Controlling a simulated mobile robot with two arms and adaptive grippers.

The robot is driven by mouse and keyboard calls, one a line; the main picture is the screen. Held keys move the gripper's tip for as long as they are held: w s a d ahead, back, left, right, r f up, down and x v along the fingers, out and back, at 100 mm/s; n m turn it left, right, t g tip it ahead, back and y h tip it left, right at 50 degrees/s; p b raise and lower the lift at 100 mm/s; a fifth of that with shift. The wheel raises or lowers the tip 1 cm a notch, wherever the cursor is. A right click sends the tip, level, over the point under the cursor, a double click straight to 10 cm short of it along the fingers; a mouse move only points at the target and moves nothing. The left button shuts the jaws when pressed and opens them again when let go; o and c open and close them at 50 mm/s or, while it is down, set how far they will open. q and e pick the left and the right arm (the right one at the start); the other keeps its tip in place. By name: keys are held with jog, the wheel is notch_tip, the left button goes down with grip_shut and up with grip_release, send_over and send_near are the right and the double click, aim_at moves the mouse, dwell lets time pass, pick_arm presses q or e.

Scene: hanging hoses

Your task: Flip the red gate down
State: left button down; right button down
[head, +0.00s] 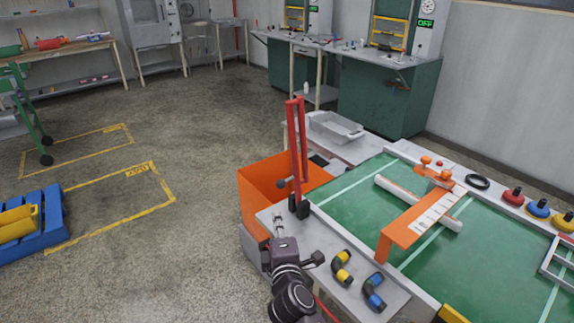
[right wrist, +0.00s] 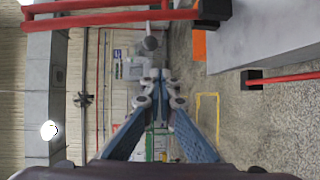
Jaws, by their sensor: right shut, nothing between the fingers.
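The red gate (head: 304,150) stands upright on black hinge blocks (head: 299,208) at the near left corner of the green-topped table (head: 350,200). A short rod with a dark round knob (head: 282,184) sticks out from its left side. In the right wrist view, the red gate (right wrist: 110,18) runs across the top, and the grey knob (right wrist: 150,43) sits just beyond the fingertips. My right gripper (head: 279,219) is below the knob, left of the gate's base; its fingers (right wrist: 160,75) are shut and empty. I cannot see contact with the knob. My left gripper is out of view.
An orange bin (head: 255,208) stands behind my right gripper. Yellow-black and blue-black curved pieces (head: 342,266) lie on the near table edge. An orange bridge (head: 420,220) holds a white tube (head: 393,188) on the green top. A grey tray (head: 336,128) sits behind the gate.

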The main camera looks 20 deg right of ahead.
notch_tip(320, 180, up, 9)
jog(key=d+t+h, duration=0.1)
jog(key=shift+d+t+h, duration=0.15)
jog(key=shift+t+h, duration=0.15)
jog(key=shift+w+f, duration=0.15)
jog(key=d+p+x, duration=0.2)
jog(key=x, duration=1)
jog(key=shift+d, duration=0.45)
